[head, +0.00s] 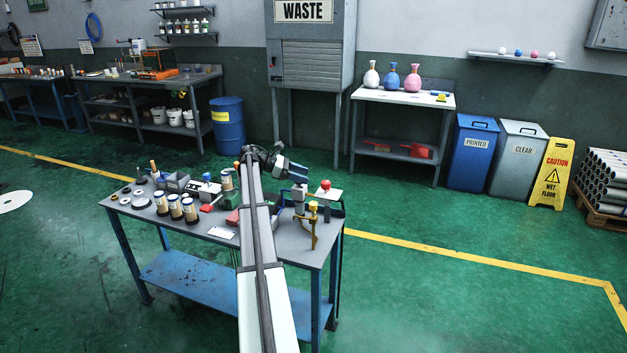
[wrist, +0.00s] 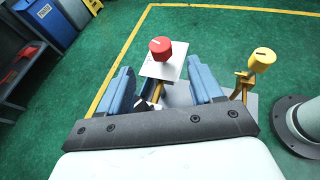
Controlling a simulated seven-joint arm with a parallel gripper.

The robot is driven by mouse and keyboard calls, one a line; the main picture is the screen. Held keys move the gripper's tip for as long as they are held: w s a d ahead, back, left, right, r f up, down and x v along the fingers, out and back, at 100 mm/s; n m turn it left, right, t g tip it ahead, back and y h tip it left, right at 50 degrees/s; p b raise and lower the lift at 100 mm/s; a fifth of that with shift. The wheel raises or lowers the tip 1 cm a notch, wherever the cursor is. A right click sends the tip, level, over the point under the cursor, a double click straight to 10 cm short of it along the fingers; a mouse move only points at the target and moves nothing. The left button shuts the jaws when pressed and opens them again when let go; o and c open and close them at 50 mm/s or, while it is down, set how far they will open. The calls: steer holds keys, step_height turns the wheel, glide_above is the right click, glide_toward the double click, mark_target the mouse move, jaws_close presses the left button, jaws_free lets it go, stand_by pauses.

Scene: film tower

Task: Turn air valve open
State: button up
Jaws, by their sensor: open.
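A red knob (head: 325,185) sits by a white plate (head: 331,194) at the right end of the workbench; the wrist view shows the red knob (wrist: 160,48) over the white plate (wrist: 172,66). A yellow knob (head: 313,206) tops a yellow stand near the front right corner, and it shows in the wrist view (wrist: 262,60) right of my fingers. I cannot tell which knob is the air valve. My gripper (wrist: 166,82) is open with blue fingers apart. The red knob appears beyond the gap, with no visible contact. In the head view my gripper (head: 296,171) is above the bench, left of the red knob.
The workbench (head: 222,234) also carries several film canisters (head: 175,207), a red-handled tool (head: 209,207) and small boxes on its left half. My arm crosses the bench and hides part of its middle. Green floor is free right of the bench.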

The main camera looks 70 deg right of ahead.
steer(key=shift+v, duration=1.8)
steer(key=s+d+r+m+t+y, duration=0.1)
steer(key=s+d+r, duration=0.1)
steer(key=s+r, duration=0.45)
steer(key=s+d+r+m+t+y, duration=0.1)
steer(key=s+d+r+t, duration=0.15)
steer(key=s+r, duration=0.35)
steer(key=n+t+y, duration=0.1)
steer(key=n+t, duration=0.1)
steer(key=t, duration=0.3)
glide_toward(325, 182)
steer(key=x, duration=0.9)
steer(key=shift+d, duration=0.1)
steer(key=shift+c, duration=0.3)
steer(key=c, duration=1)
